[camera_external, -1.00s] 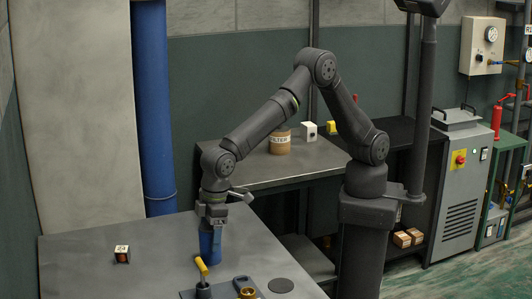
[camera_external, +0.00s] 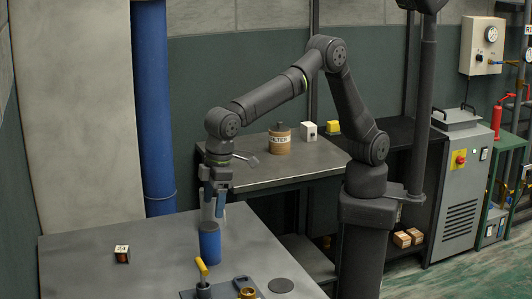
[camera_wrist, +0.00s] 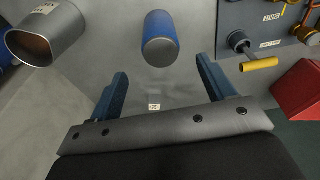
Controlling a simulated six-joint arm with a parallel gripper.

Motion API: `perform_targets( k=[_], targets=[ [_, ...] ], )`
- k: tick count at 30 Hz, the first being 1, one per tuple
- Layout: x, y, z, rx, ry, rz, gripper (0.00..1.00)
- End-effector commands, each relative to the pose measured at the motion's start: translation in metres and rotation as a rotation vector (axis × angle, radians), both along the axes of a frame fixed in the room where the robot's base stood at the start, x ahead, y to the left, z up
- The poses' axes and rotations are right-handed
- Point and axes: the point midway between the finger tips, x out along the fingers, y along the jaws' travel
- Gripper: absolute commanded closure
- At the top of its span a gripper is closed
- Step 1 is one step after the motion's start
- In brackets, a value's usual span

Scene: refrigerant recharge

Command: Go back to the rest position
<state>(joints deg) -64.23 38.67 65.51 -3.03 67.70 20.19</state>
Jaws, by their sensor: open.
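My gripper (camera_external: 213,214) is above the front table, pointing down with its fingers apart. A blue cylinder (camera_external: 209,245) stands upright on the table just below the fingers, apart from them or nearly so. In the wrist view, both blue fingers of my gripper (camera_wrist: 160,66) are spread, with nothing held between them. The blue cylinder (camera_wrist: 160,38) shows there beyond the fingertips.
A small dark labelled block (camera_external: 122,255) sits left on the table (camera_external: 75,275). A yellow-handled valve (camera_external: 202,270) and brass fitting (camera_external: 247,293) are at the front. A filter can (camera_external: 280,140) stands on the back bench. A red object (camera_wrist: 299,90) is right in the wrist view.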

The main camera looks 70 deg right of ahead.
Motion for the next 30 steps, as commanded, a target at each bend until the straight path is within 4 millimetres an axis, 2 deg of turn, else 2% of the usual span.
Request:
perform_targets(
  k=[8,21,22,24,30],
  targets=[
    [0.004,0.003,-0.035,-0.004,0.002,0.0,0.24],
    [0.013,0.012,-0.121,-0.004,0.001,0.0,0.24],
    [0.013,0.013,-0.12,0.001,-0.001,0.0,0.24],
    [0.013,0.013,-0.103,0.004,-0.002,0.0,0.24],
    [0.013,0.013,-0.08,0.001,-0.001,0.0,0.24]
  ],
)
